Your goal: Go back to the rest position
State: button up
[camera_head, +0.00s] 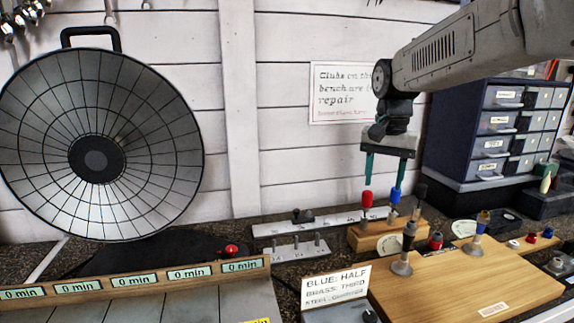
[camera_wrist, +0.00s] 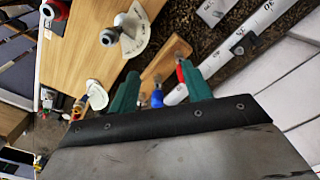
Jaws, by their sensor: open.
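My gripper (camera_head: 384,184) hangs from the arm at the right of the head view, with its two green fingers pointing down. It is open, with a clear gap between the fingers. Below the fingers stands a small wooden block (camera_head: 366,238) holding a red-topped tool (camera_head: 367,200) and a blue-topped tool (camera_head: 395,196). The fingertips look close to these tops, but I cannot tell whether they touch. In the wrist view the gripper (camera_wrist: 160,75) also shows its fingers apart, with the blue top (camera_wrist: 157,98) seen between them and the red one beside the right finger.
A wooden board (camera_head: 465,283) with upright pieces lies at front right. A drawer cabinet (camera_head: 490,130) stands behind right. A round ribbed heater (camera_head: 97,150) fills the left, behind a timer-label rail (camera_head: 140,281). A lettered sign (camera_head: 336,284) stands in front. Free air lies above the bench's middle.

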jog(key=s+d+f+n, duration=0.1)
jog(key=s+f+n, duration=0.1)
jog(key=s, duration=1.4)
jog(key=s+d+f+n+t, duration=0.1)
jog(key=s+f+n, duration=0.2)
jog(key=s, duration=1.2)
jog(key=shift+s+d+f+n, duration=0.2)
jog(key=shift+s+f+n, duration=0.15)
jog(key=shift+f, duration=0.45)
